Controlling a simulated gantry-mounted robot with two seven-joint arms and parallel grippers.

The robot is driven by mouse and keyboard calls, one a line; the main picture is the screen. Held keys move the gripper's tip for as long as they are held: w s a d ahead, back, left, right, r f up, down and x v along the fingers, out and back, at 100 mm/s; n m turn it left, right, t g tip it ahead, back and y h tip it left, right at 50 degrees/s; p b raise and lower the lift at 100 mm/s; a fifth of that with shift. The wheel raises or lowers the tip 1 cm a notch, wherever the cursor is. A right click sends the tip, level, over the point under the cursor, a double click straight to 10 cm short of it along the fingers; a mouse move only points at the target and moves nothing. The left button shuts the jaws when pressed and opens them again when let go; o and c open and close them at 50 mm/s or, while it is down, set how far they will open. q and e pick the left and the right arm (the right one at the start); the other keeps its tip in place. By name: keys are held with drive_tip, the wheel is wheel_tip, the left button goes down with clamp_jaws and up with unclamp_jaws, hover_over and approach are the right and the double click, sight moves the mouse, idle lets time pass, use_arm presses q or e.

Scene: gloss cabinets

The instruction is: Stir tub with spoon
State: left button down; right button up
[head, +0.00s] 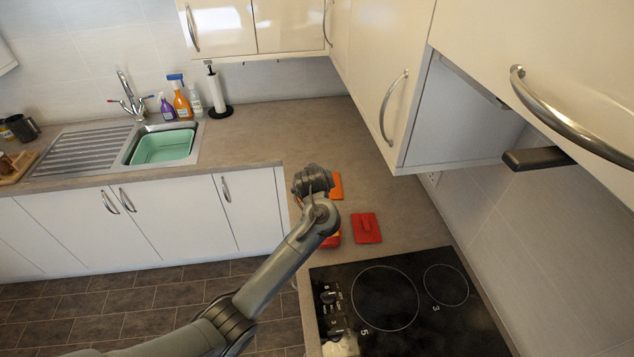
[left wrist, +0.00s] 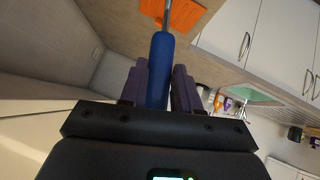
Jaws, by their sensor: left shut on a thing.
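My left gripper (left wrist: 160,80) is shut on the blue handle of a spoon (left wrist: 160,62), seen in the left wrist view. Its thin metal shaft points away over an orange flat item (left wrist: 190,12); the spoon's far end is out of that view. In the head view my left wrist is above the counter corner, and its fingers and the spoon are hidden. A red and yellow object (head: 333,240), possibly the tub, is mostly hidden behind my left arm. A flat red lid-like piece (head: 366,228) lies right of it. My right gripper is not in view.
The orange flat item (head: 336,186) lies behind the red pieces. A black hob (head: 410,305) is in front. A sink with a green basin (head: 163,146) and bottles (head: 181,100) are at the left. Wall cabinets (head: 376,75) overhang the counter (head: 300,130), which is clear toward the back.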

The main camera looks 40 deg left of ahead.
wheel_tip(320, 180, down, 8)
drive_tip(key=b, duration=0.7)
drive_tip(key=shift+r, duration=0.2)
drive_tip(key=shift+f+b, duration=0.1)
drive_tip(key=shift+b, duration=0.25)
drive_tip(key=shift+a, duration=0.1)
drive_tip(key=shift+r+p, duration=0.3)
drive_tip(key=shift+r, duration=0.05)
use_arm(q)
wheel_tip(320, 180, down, 10)
drive_tip(key=p, duration=0.2)
drive_tip(key=shift+p, duration=0.35)
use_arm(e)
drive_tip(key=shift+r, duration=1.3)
